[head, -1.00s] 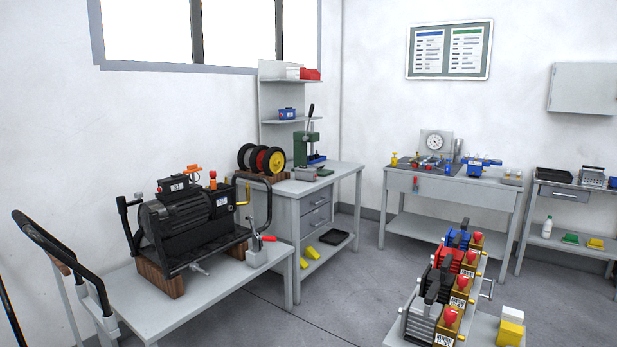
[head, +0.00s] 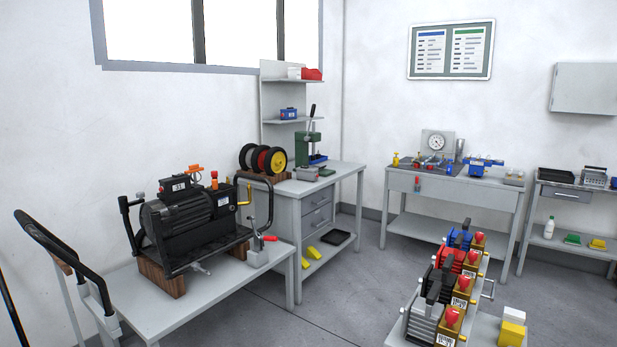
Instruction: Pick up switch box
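Neither of my grippers is in view. I cannot tell for certain which thing is the switch box. A small grey box with an upright lever and a red handle (head: 257,256) sits on the right end of the grey cart top, beside the black motor unit (head: 185,225). On a low grey stand at the lower right, several gold boxes with red mushroom knobs (head: 444,330) stand in a row, each next to a finned block. A small blue box (head: 288,114) rests on a shelf at the back.
The cart (head: 190,309) has a black push handle (head: 58,246) at its left end. A workbench with drawers (head: 317,214) stands behind it, and another table (head: 455,186) stands by the back wall. Floor between cart and stand is clear. Yellow and white blocks (head: 512,335) sit lower right.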

